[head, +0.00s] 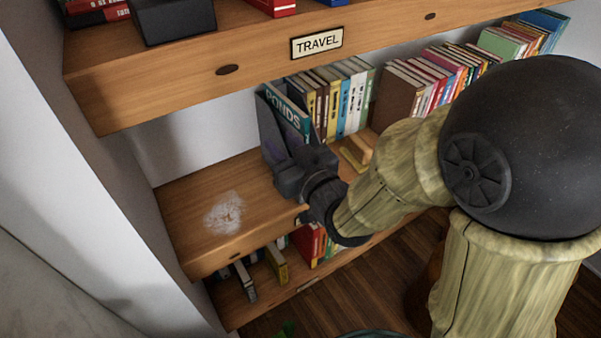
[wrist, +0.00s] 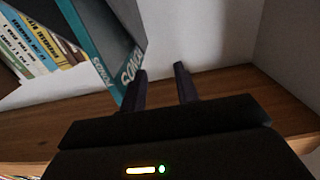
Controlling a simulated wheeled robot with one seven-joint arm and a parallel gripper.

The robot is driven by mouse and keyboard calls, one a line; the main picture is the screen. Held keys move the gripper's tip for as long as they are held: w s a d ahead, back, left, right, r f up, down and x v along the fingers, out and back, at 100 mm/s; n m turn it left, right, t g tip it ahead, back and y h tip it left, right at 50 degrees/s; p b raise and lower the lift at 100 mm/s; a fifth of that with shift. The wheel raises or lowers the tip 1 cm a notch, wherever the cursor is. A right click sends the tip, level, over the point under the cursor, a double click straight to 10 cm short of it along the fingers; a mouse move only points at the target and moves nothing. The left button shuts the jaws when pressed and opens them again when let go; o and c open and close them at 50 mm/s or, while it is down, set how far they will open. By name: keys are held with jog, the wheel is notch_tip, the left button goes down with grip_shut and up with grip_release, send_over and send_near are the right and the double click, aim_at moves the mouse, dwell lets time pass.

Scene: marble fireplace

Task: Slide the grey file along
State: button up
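The grey file (head: 268,128) stands on the middle shelf at the left end of the book row, with a teal book (head: 287,112) marked PONDS in it. My gripper (head: 283,158) is at the near, left side of the file. In the wrist view its two fingers (wrist: 163,86) are apart with nothing between them. One finger is close beside the file's lower edge; I cannot tell whether they touch. My gripper hides the file's lower part in the head view.
Several upright books (head: 340,100) stand right of the file. A pale, chalky patch (head: 225,213) marks the bare shelf to the left. A small wooden block (head: 356,152) lies near the books. The shelf above bears a TRAVEL label (head: 317,43); a white upright closes the left end.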

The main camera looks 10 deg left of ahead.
jog(key=shift+b+v, duration=2.85)
jog(key=shift+b, duration=1.25)
jog(key=shift+w+d, duration=0.1)
